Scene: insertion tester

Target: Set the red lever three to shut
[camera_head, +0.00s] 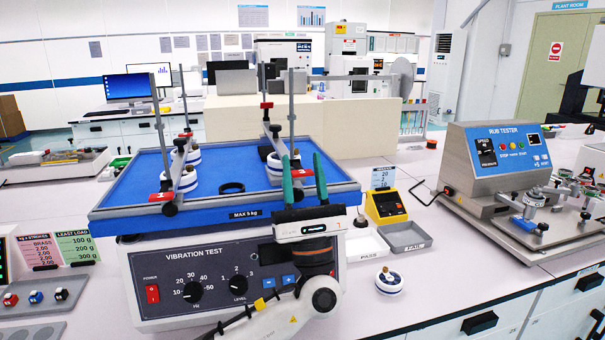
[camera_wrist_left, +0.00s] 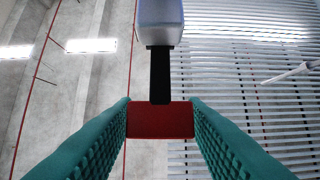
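Several red levers stand on rods on the blue vibration-test table (camera_head: 218,172): front left (camera_head: 161,197), back left (camera_head: 185,135), back middle (camera_head: 267,105) and front right (camera_head: 301,173). No lever number is readable. My left gripper (camera_head: 302,154) points up at the table's front right, its green fingers apart on either side of the front-right lever. My right gripper is out of view.
White weights (camera_head: 275,167) and a black ring (camera_head: 231,187) are on the blue table. The tester's panel with knobs (camera_head: 238,283) is below. A yellow device (camera_head: 385,207), a grey tray (camera_head: 405,237) and the rub tester (camera_head: 500,150) stand to the right.

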